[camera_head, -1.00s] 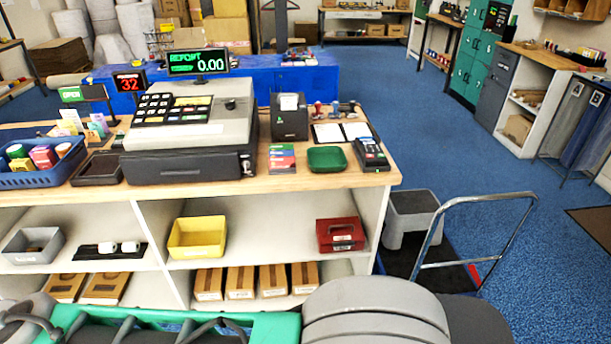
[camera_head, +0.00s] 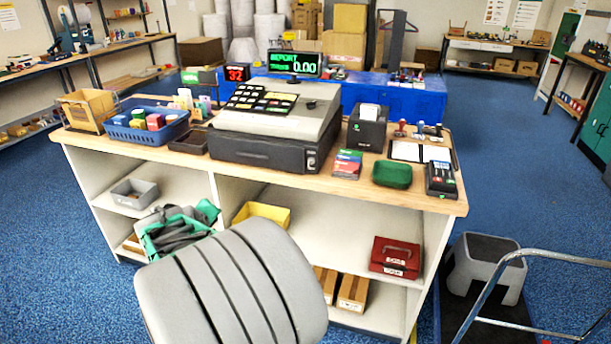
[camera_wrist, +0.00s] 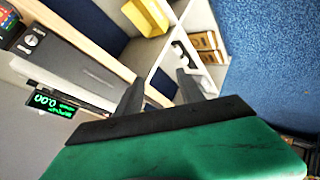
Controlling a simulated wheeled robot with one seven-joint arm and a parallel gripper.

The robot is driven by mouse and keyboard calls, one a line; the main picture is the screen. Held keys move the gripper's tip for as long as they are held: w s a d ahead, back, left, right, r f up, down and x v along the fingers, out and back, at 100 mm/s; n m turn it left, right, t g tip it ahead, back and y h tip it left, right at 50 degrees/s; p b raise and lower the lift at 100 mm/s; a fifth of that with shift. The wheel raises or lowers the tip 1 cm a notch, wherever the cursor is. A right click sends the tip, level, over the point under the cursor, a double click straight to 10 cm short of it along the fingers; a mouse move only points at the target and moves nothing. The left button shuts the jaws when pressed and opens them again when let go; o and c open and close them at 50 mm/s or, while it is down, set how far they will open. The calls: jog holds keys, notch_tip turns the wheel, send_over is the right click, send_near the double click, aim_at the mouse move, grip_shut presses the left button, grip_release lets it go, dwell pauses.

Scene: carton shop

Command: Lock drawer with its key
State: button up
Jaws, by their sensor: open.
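The cash register (camera_head: 276,112) stands on the counter, above a black drawer (camera_head: 255,150) that looks shut. A small light lock plate (camera_head: 312,160) is at the right end of the drawer front. I cannot make out a key in it. In the wrist view a dark front with a light round fitting (camera_wrist: 33,38) shows at the upper left, tilted. My gripper (camera_wrist: 160,78) is open and empty, its two dark fingers apart, away from the drawer in front of the counter shelves. In the head view my grey arm hides part of the shelves, and the fingers are not visible.
On the countertop (camera_head: 420,203) are a blue basket (camera_head: 145,132), a green tray (camera_head: 392,174), a card terminal (camera_head: 441,179) and a printer (camera_head: 367,130). A red box (camera_head: 396,257) and yellow bin (camera_head: 262,214) are on the shelves. A step stool (camera_head: 487,268) and trolley stand at right.

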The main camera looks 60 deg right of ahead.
jog(key=s+d+f+g+h+b, duration=0.1)
jog(key=s+d+h, duration=0.3)
jog(key=d, duration=0.9)
jog(key=n+g+h+b, duration=0.1)
jog(key=n+g+h, duration=0.15)
jog(key=h, duration=0.25)
send_near(309, 166)
jog(key=d, duration=0.2)
jog(key=shift+n, duration=0.35)
jog(key=d, duration=0.3)
jog(key=w+d, duration=0.1)
jog(key=d, duration=0.2)
jog(key=shift+w+d+p, duration=0.15)
jog(key=shift+p, duration=0.2)
jog(key=shift+w+d, duration=0.15)
jog(key=shift+d, duration=0.45)
jog(key=shift+c, duration=0.4)
grip_shut()
jog(key=shift+f, duration=0.1)
